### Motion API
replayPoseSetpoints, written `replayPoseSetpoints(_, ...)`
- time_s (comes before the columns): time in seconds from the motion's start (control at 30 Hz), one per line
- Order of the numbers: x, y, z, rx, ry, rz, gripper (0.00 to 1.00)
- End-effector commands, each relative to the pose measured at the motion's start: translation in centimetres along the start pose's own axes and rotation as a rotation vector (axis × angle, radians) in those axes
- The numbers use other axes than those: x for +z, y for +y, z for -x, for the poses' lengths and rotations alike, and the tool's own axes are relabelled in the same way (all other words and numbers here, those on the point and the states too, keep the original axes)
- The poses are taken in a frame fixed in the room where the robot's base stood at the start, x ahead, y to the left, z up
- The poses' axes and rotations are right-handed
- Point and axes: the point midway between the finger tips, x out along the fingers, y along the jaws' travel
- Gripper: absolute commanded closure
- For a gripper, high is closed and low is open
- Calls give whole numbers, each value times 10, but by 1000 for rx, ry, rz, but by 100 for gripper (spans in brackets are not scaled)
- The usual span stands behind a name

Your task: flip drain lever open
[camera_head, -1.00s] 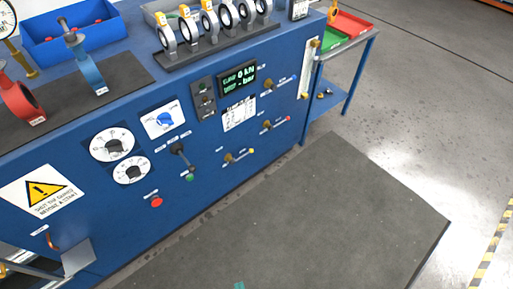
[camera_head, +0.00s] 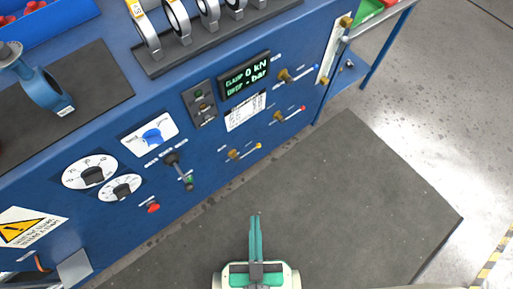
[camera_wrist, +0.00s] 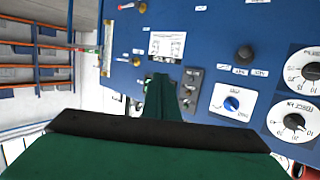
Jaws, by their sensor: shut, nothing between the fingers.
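In the wrist view my gripper (camera_wrist: 160,78) points at the panel, with brass valves (camera_wrist: 136,62) at upper left.
Butterfly valves (camera_head: 178,20) stand on top. A side table (camera_head: 372,50) is at the right. A dark mat (camera_head: 340,190) covers clear floor.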

Motion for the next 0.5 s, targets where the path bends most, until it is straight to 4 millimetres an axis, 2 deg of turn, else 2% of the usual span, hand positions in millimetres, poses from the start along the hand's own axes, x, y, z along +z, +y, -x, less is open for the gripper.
replayPoseSetpoints(0.3,6,2,-3,4,-8,-18,100)
replayPoseSetpoints(0.37,17,5,-7,11,-25,-51,100)
replayPoseSetpoints(0.47,51,16,-22,40,-73,-157,100)
replayPoseSetpoints(0.5,70,22,-30,54,-100,-217,100)
